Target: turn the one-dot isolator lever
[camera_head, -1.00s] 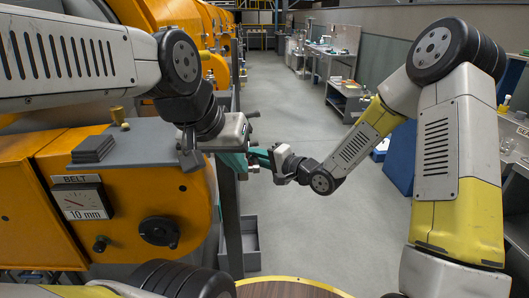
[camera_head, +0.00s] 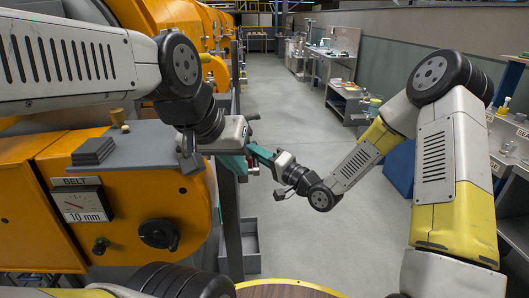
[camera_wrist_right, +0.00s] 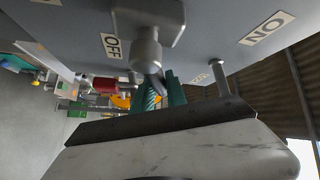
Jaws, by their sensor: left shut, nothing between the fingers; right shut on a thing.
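In the right wrist view, a grey metal lever (camera_wrist_right: 146,48) hangs from the underside of a grey housing (camera_wrist_right: 195,38), between an OFF label (camera_wrist_right: 111,46) and an ON label (camera_wrist_right: 268,27). My right gripper (camera_wrist_right: 166,92) is shut on the lever's lower end, and its teal fingers show just behind it. No dot mark can be made out on the lever. In the head view, my right gripper (camera_head: 258,153) reaches in from the right beside the machine's edge. My left gripper (camera_head: 238,165) is shut and empty, close beside the right one; the lever is largely hidden there.
A grey pin (camera_wrist_right: 222,78) sticks out of the housing beside the lever. The orange machine (camera_head: 130,205) with a belt gauge (camera_head: 82,203) and black knob (camera_head: 158,233) fills the left. A grey bin (camera_head: 251,245) stands below. The aisle floor is clear.

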